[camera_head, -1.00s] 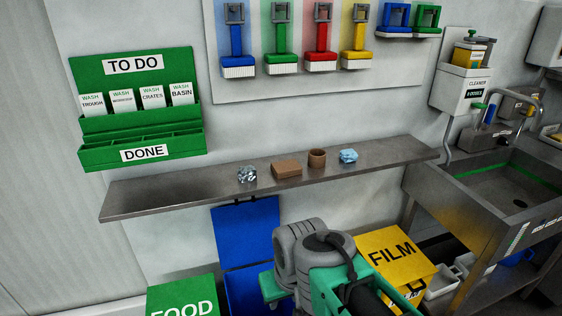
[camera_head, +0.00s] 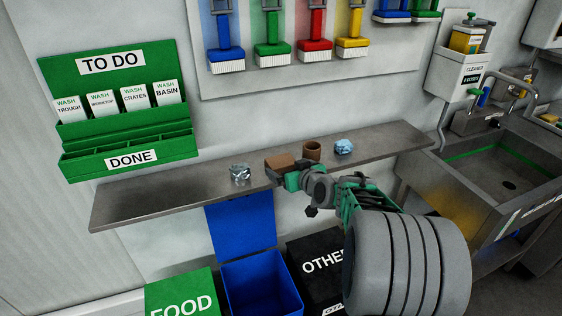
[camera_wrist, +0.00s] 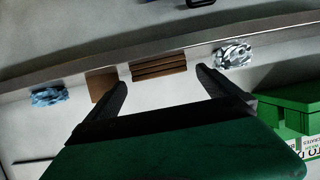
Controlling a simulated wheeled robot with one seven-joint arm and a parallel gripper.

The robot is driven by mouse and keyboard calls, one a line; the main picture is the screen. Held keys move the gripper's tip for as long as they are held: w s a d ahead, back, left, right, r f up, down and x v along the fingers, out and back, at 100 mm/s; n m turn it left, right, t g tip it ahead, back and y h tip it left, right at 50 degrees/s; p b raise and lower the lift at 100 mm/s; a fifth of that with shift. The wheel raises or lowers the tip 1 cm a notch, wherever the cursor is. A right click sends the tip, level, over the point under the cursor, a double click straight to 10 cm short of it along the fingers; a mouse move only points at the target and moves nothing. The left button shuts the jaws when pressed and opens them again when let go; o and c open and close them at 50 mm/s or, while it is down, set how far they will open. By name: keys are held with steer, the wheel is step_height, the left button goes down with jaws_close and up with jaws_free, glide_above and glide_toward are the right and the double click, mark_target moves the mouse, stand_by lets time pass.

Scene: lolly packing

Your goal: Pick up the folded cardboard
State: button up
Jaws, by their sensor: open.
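In the wrist view the folded cardboard (camera_wrist: 158,66) shows layered edges and sits ahead, between the two dark fingertips. My gripper (camera_wrist: 162,72) is open, with one finger to each side of the cardboard's line. In the head view my gripper (camera_head: 279,176) is at the shelf's front edge, just in front of the cardboard, and hides part of it. I cannot tell whether it touches.
A blue crumpled piece (camera_head: 343,146) lies right of the cup. A blue open bin (camera_head: 262,285), a green FOOD bin (camera_head: 180,290) and a black bin (camera_head: 318,262) stand below. Brushes hang on the wall above. A sink (camera_head: 500,175) is at right. The shelf's left end is clear.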

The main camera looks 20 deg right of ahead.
mark_target(284, 165)
steer(key=p+x, duration=0.1)
steer(key=x, duration=0.3)
steer(key=shift+w, duration=0.2)
steer(key=c, duration=1.3)
